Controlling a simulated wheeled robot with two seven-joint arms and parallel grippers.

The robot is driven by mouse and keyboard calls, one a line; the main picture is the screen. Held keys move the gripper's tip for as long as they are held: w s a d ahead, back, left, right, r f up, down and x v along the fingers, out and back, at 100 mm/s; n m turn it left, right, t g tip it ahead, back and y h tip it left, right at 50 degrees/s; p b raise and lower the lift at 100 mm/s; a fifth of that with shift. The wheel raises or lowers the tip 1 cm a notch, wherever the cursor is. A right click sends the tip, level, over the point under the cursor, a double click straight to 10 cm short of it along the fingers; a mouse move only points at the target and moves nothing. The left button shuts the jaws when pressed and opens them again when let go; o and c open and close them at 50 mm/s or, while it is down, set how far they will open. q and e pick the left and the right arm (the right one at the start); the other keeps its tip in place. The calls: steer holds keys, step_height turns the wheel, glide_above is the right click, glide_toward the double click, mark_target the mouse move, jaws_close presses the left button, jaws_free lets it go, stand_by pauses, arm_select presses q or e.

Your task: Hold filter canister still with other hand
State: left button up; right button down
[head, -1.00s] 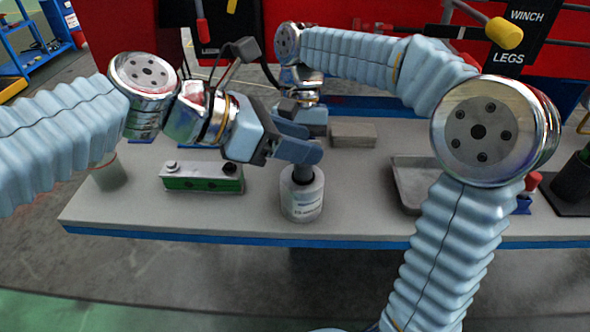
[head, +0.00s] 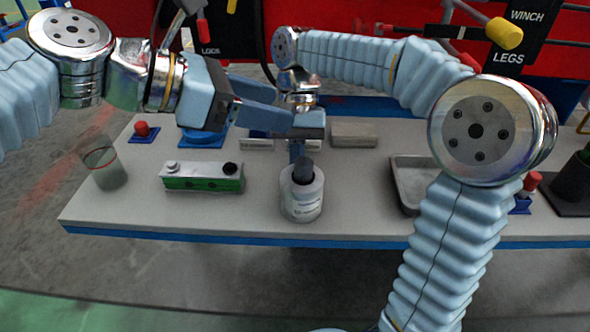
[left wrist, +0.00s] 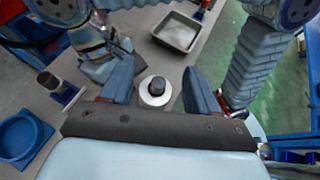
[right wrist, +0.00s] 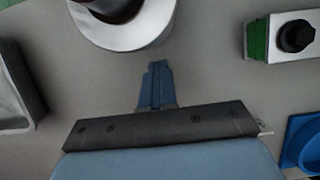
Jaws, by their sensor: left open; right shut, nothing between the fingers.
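The filter canister (head: 302,203) is a pale grey cylinder with a label and a dark round top. It stands upright near the table's front edge. My left gripper (head: 283,108) is open and empty, above and behind the canister in the head view. In the left wrist view the canister (left wrist: 154,97) shows between the spread fingers, some way beyond them. My right gripper (right wrist: 157,85) is shut and empty, with its fingers pointing at the canister (right wrist: 150,32) and a gap between them. In the head view it is behind the canister, partly hidden.
A green and grey block (head: 203,178) lies left of the canister. A grey tray (head: 402,190) is to the right, partly behind my right arm. A grey slab (head: 353,135) lies at the back. A clear cup (head: 106,170) stands at the left end.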

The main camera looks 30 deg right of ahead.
arm_select(q)
steer(key=v, duration=1.2)
steer(key=shift+a+f, duration=0.1)
arm_select(e)
steer(key=c, duration=1.4)
jaws_free()
steer(key=v, duration=0.7)
steer(key=shift+w+r, duration=0.1)
steer(key=shift+r, duration=0.15)
